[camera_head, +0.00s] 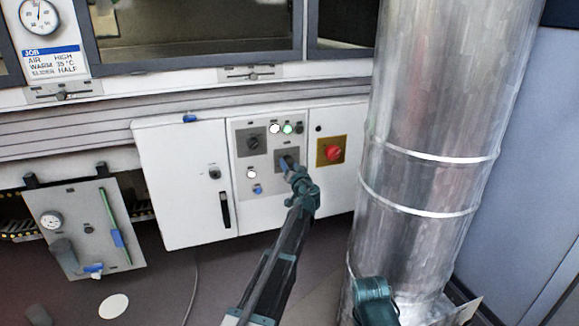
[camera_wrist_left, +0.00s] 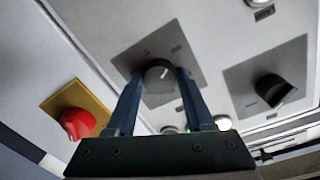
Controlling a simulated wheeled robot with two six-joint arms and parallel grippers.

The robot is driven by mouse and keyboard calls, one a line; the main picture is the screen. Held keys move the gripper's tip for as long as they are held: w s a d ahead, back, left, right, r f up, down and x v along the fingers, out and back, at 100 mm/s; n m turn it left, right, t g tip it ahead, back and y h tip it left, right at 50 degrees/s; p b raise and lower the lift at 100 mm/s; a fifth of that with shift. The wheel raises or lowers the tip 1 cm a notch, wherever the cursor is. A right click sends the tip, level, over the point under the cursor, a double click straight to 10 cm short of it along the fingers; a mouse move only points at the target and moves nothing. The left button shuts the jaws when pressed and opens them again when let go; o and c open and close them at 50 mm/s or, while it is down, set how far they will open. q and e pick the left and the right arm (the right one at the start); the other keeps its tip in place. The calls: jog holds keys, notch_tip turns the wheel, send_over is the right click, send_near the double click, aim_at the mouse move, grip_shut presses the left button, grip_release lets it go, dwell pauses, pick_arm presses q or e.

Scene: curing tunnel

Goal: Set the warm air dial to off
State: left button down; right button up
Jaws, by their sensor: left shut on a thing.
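The control panel (camera_head: 240,178) on the white cabinet bears two black dials on grey plates. My left gripper (camera_head: 286,164) is at the lower right dial and hides most of it in the head view. In the left wrist view my left gripper (camera_wrist_left: 158,84) is shut on this dial (camera_wrist_left: 158,72), one blue finger on each side; a pale pointer mark shows on its face. The other dial (camera_head: 254,142) is at the upper left of the panel and also shows in the left wrist view (camera_wrist_left: 274,90). I cannot read which dial is warm air.
A red knob on a yellow plate (camera_head: 333,151) is right of the dials. Lamps (camera_head: 287,128) sit above them. A large metal duct (camera_head: 425,150) stands close on the right. A job card (camera_head: 54,60) hangs upper left. A hinged panel (camera_head: 85,230) is lower left.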

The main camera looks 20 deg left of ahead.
pick_arm(q)
jog(key=shift+c, duration=1.4)
grip_release()
jog(key=v, duration=1.3)
jog(key=shift+s+d, duration=0.2)
jog(key=shift+s, duration=0.2)
